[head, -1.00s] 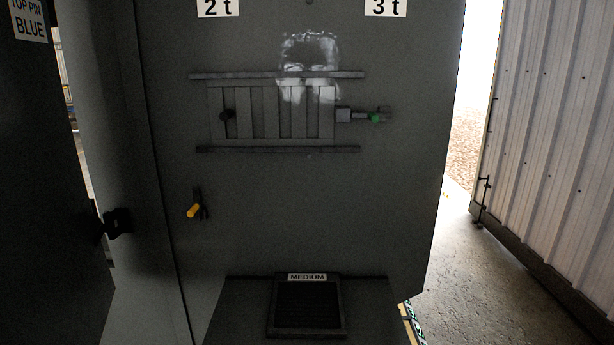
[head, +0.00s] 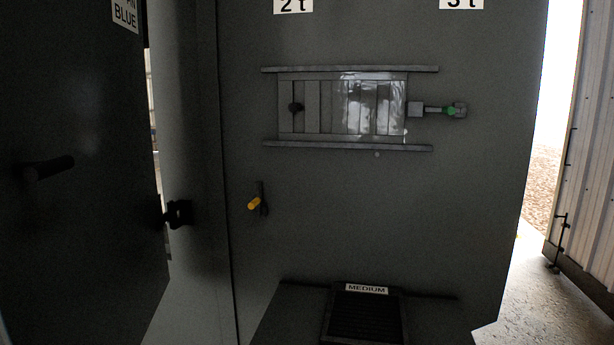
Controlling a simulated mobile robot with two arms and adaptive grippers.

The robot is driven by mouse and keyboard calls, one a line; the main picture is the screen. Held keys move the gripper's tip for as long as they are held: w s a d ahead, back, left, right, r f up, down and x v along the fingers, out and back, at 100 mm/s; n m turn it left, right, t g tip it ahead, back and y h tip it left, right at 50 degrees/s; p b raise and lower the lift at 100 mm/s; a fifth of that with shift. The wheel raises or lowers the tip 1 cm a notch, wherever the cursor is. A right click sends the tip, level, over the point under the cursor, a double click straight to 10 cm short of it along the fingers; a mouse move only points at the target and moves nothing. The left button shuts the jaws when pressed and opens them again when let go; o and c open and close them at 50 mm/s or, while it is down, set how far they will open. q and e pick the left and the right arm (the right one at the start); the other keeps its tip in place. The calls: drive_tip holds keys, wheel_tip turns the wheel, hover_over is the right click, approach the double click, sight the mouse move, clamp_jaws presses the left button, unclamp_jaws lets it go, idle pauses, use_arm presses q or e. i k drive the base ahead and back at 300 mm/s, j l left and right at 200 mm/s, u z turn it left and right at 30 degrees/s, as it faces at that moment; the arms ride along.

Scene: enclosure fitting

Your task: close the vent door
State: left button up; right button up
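I take this panel for the vent door. Both rails run a little past its right end. A small latch or bolt (head: 432,110) with a green part and a round end lies just right of the panel. I cannot tell whether the vent behind the panel is covered. Neither of my grippers is in view.
A yellow-tipped lever (head: 254,203) is on the wall below the panel. A box labelled MEDIUM (head: 367,289) sticks out lower down. A dark door (head: 80,200) with a handle stands open at left. Open floor (head: 545,285) and a corrugated wall (head: 590,150) lie at right.

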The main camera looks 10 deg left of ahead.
sight(83, 262)
drive_tip(key=u, duration=1.3)
